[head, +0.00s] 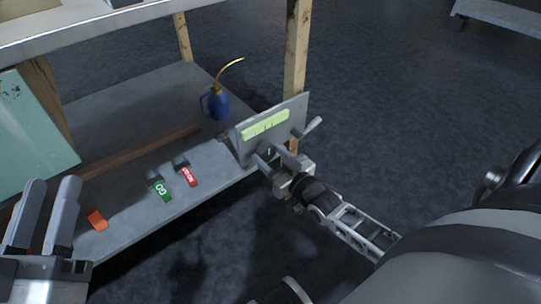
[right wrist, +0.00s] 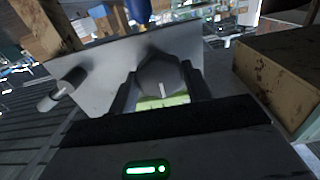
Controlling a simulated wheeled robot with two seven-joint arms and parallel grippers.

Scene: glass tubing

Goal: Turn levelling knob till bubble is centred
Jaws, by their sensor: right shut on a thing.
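A grey upright panel (head: 246,148) stands at the right end of the lower shelf and carries a long yellow-green level vial (head: 265,123). The bubble is too small to make out. My right gripper (head: 275,158) is at the panel's lower front, shut on the levelling knob. In the right wrist view the dark grey knob (right wrist: 161,73), with a pale pointer line, sits between the two fingers, and part of the vial shows just below it. My left gripper (head: 48,187) is open and empty at the lower left, away from the panel.
A grey handle (head: 313,125) sticks out from the panel's right side. A blue oil can (head: 218,104) stands behind the panel. A red tag (head: 188,175), a green tag (head: 161,189) and an orange block (head: 97,219) lie on the shelf (head: 130,222). Wooden posts (head: 295,60) hold the upper top.

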